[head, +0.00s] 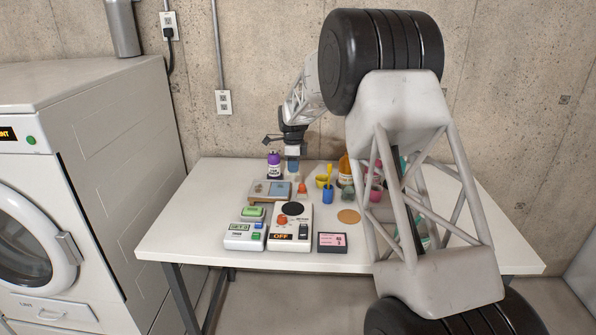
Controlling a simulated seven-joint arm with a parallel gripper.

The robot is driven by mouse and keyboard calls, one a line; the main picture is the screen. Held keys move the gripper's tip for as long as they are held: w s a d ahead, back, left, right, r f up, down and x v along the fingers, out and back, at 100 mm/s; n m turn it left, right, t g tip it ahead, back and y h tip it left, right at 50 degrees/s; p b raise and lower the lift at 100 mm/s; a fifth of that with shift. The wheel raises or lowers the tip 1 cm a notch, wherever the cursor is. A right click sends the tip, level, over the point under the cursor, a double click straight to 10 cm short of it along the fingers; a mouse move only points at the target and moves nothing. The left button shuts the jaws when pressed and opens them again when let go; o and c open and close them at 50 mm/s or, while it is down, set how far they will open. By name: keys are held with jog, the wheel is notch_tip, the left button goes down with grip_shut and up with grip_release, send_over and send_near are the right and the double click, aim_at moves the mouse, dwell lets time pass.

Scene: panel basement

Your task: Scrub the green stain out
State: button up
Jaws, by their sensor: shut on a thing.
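My gripper (292,158) points down over the back left part of the white table (190,232). It is shut on a small blue thing (293,168), too small here to identify surely. A purple bottle (274,166) stands close to its left. Just in front lies a wooden tray or board (258,189) with a grey-blue panel. I cannot clearly make out a green stain. Some green shows behind my arm on the right, but it is mostly hidden.
A white device reading OFF (288,236), a smaller device with a display (243,238) and a dark box with a pink label (332,242) stand in front. A blue cup (328,194) and several pots stand right of my gripper. A coaster (348,216) lies near them.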

jog(key=shift+w+a+r, duration=0.2)
jog(key=shift+w+a, duration=0.3)
jog(key=shift+w, duration=0.05)
jog(key=shift+w+a+r, duration=0.2)
jog(key=shift+w+a, duration=0.25)
jog(key=shift+w, duration=0.1)
jog(key=shift+f, duration=0.1)
